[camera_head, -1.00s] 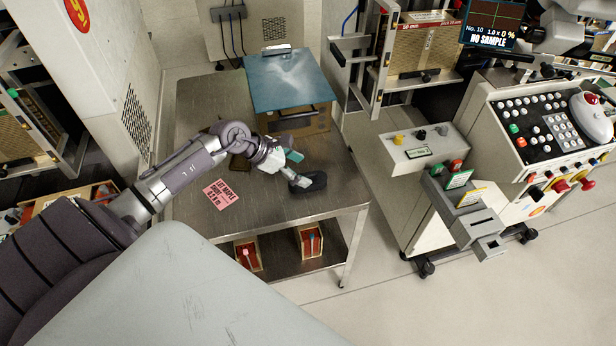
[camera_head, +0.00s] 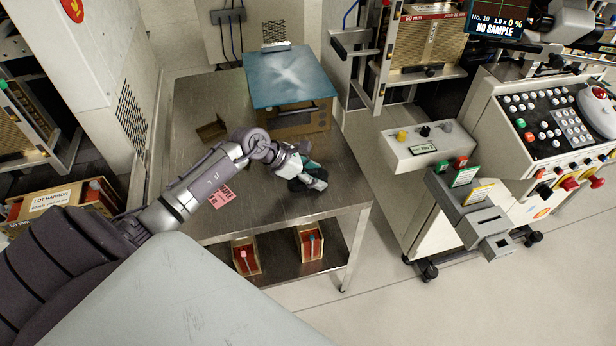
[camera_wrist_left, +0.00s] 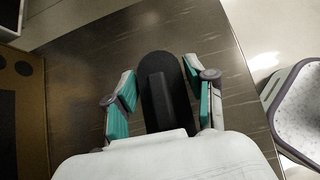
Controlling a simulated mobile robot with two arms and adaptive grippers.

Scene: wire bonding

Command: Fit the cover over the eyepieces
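A black, round-ended piece with a raised ridge along its middle lies flat on the steel table; it shows in the head view (camera_head: 296,185) and the left wrist view (camera_wrist_left: 157,62). It may be the cover; I cannot tell for certain. My left gripper (camera_head: 314,174) is low over it and partly hides it. In the left wrist view the gripper's teal-padded fingers (camera_wrist_left: 158,86) stand apart on either side of the ridge. A gap shows by the left finger; contact at the right finger is unclear. I cannot clearly identify the eyepieces. My right gripper is out of view.
A blue sheet (camera_head: 290,80) covers a box (camera_head: 300,121) at the table's back. A small brown open holder (camera_head: 211,130) and pink card (camera_head: 222,197) lie left. Red-lined boxes (camera_head: 245,256) sit on the lower shelf. A control console (camera_head: 545,120) stands right, beyond a gap.

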